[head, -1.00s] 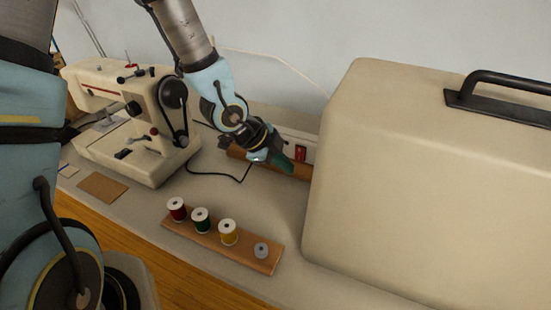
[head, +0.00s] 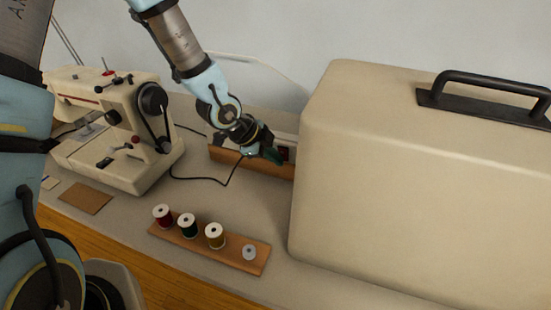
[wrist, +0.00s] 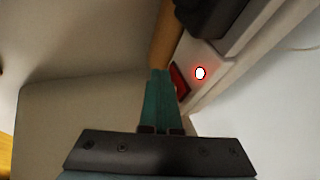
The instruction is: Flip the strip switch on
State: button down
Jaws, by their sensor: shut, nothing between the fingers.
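The white power strip (head: 286,138) lies against the wall at the back of the table, behind a wooden rail. Its red switch (head: 284,152) is partly hidden by my gripper (head: 274,156) in the head view. In the wrist view, the switch (wrist: 180,82) is right beside the green fingertips of my gripper (wrist: 158,73); contact is hard to tell. A small round lamp (wrist: 200,73) on the strip glows red with a white centre. My gripper is shut and empty.
A large beige case (head: 390,170) stands close to the right of my gripper. A sewing machine (head: 115,135) is at the left, with a black cord on the table. A wooden spool rack (head: 235,257) with thread spools lies in front. Clear tabletop lies between them.

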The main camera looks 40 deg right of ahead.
jog(key=shift+r, duration=0.15)
jog(key=shift+r+p, duration=0.7)
jog(key=shift+r, duration=0.05)
jog(key=shift+w, duration=0.1)
